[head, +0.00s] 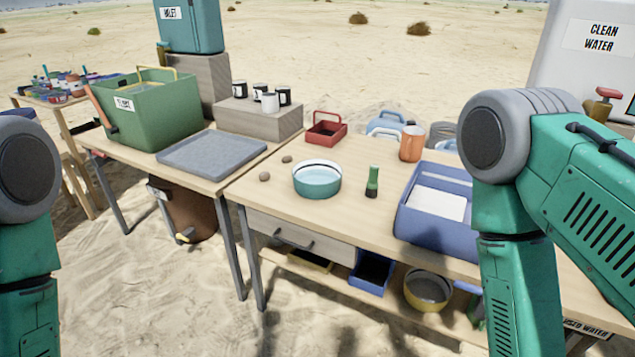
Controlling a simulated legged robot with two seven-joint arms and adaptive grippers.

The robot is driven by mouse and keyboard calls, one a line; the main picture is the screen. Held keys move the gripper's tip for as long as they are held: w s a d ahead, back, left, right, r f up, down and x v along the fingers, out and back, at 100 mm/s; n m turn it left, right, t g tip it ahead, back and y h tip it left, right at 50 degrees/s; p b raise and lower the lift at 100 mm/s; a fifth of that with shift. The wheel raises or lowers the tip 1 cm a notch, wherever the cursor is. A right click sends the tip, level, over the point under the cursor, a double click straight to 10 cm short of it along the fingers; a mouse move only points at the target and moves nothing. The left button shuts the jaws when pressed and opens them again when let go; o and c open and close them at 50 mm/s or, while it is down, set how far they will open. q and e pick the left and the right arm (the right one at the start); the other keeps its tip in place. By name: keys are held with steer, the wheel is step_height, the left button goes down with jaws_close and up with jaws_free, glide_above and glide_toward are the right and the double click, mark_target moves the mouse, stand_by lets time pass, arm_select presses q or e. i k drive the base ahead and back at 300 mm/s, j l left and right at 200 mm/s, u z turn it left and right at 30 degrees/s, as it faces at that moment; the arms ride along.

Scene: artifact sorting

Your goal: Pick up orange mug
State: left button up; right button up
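The orange mug (411,144) stands upright on the wooden table toward the back right, behind the blue tray. No gripper touches it. My green left arm shows at the left edge and my green right arm at the right, to the right of the mug. Both arms run down out of the picture, so neither gripper is in view.
A blue tray (405,222) with a white sheet, a green bottle (372,182) and a teal-and-white bowl (317,179) stand in front of the mug. A red basket (326,129) is to its left. A grey slab (211,154) and green bin (150,112) are further left.

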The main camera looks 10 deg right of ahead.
mark_target(413, 139)
steer(key=z, duration=0.75)
steer(key=i+z, duration=0.45)
steer(key=i+j+z, duration=0.2)
steer(key=i+z, duration=0.25)
steer(key=i, duration=0.05)
